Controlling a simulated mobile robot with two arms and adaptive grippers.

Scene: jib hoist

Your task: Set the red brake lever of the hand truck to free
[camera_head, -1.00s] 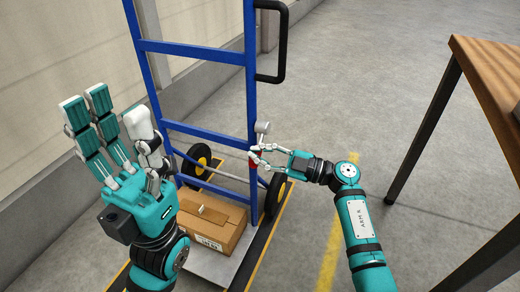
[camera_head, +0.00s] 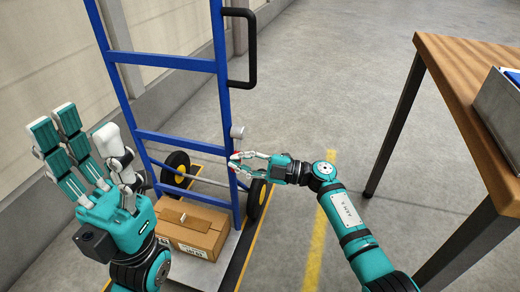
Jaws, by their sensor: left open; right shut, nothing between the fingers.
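The blue hand truck (camera_head: 181,138) stands upright with a cardboard box (camera_head: 200,226) on its toe plate. Only a small patch of the red brake lever (camera_head: 234,156) shows, at the truck's right upright just below a grey knob (camera_head: 237,132). My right gripper (camera_head: 236,164) is shut with nothing held, its fingertips against or just in front of the lever's place. The fingers hide most of the lever, so its setting cannot be read. My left gripper (camera_head: 80,135) is open and empty, raised left of the truck.
A wooden table (camera_head: 465,85) with dark legs stands at the right, with a grey bin (camera_head: 503,110) on it. A wall (camera_head: 40,80) runs behind the truck at the left. The floor between truck and table is clear.

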